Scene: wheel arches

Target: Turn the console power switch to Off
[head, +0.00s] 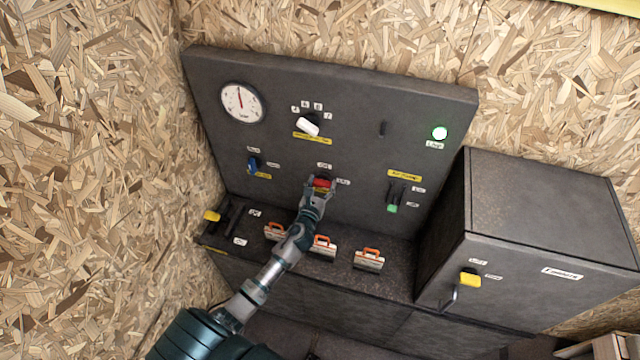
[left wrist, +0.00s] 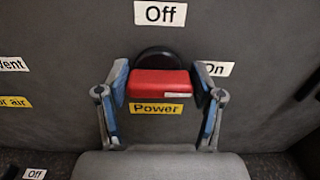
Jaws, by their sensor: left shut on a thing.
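The console (head: 330,130) is a dark grey panel tilted against the wall. Its power switch is a red knob (head: 321,183) low in the middle, and it also shows in the left wrist view (left wrist: 160,84). It has a black round base, an "Off" label (left wrist: 160,13) above it, an "On" label (left wrist: 214,69) to its right and a yellow "Power" label (left wrist: 156,108) below. The red handle lies level, with a white mark on its right end toward "On". My left gripper (head: 318,190) is shut on the knob, with blue finger pads (left wrist: 162,90) at both ends. My right gripper is not in view.
The panel also bears a gauge (head: 242,102), a white knob (head: 308,127), a blue switch (head: 253,165), a green-tipped lever (head: 392,207) and a lit green lamp (head: 440,133). Several orange-handled items (head: 369,259) sit on the ledge. A dark cabinet (head: 540,210) stands at the right.

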